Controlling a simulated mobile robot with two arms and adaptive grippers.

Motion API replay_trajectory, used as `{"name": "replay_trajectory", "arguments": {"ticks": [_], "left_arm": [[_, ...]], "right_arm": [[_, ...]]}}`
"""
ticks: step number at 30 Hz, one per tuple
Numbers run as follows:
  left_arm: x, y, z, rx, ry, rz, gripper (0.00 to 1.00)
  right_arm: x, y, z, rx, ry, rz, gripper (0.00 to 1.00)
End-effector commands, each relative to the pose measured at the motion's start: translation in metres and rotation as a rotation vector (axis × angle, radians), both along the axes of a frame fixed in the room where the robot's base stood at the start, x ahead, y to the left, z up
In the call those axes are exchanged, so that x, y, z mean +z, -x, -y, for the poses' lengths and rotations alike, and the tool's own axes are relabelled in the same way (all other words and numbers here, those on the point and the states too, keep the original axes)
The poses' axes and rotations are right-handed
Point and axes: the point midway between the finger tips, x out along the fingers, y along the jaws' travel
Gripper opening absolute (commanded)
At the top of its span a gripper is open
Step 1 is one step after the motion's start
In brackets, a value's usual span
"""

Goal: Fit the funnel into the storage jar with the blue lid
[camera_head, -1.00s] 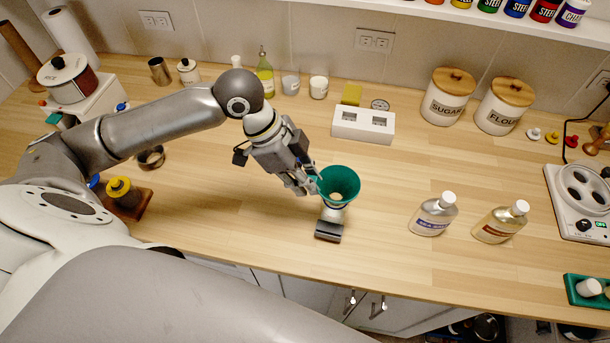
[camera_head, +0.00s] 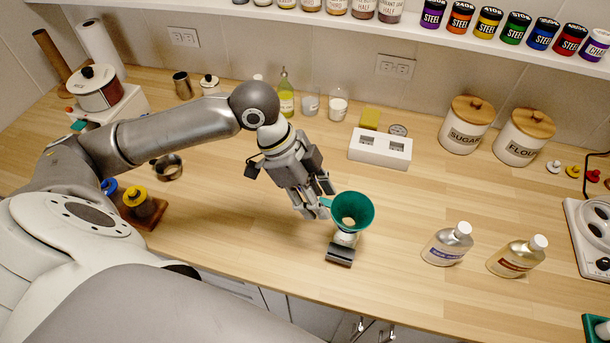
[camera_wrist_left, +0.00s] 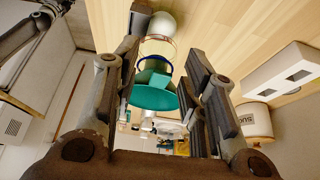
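The green funnel (camera_head: 352,212) sits wide mouth up over a small pale vessel (camera_head: 345,238) near the counter's front; a short tab sticks out from its left side. The wrist view shows the funnel (camera_wrist_left: 153,93) against this clear vessel, with a blue ring around it near the funnel. How deep the spout sits is hidden, and I cannot make out a blue lid. A dark grey block-like piece (camera_head: 340,255) is in front of the vessel. My left gripper (camera_head: 318,200) is open, its fingers spread on either side of the funnel's tab. My right gripper is out of view.
Two bottles with white caps (camera_head: 447,244) (camera_head: 517,257) stand to the right. A white box with two openings (camera_head: 380,148) is behind. Sugar (camera_head: 466,125) and flour (camera_head: 523,137) canisters stand at the back right.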

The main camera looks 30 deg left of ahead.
Motion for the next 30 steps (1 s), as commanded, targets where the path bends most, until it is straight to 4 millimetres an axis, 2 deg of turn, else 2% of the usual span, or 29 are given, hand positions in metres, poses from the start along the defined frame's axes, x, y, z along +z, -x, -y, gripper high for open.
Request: {"name": "replay_trajectory", "arguments": {"ticks": [9,15,20,30], "left_arm": [[0.061,0.007,-0.030,0.003,-0.005,0.004,0.39],[0.086,0.011,-0.041,0.002,-0.003,0.002,0.39],[0.093,0.013,-0.044,0.000,-0.001,0.001,0.39],[0.093,0.013,-0.044,0.000,0.000,0.001,0.39]], "right_arm": [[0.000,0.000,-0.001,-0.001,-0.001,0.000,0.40],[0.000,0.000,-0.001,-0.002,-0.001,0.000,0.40],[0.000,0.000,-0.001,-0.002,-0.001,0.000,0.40],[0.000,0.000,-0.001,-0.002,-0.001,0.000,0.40]]}}
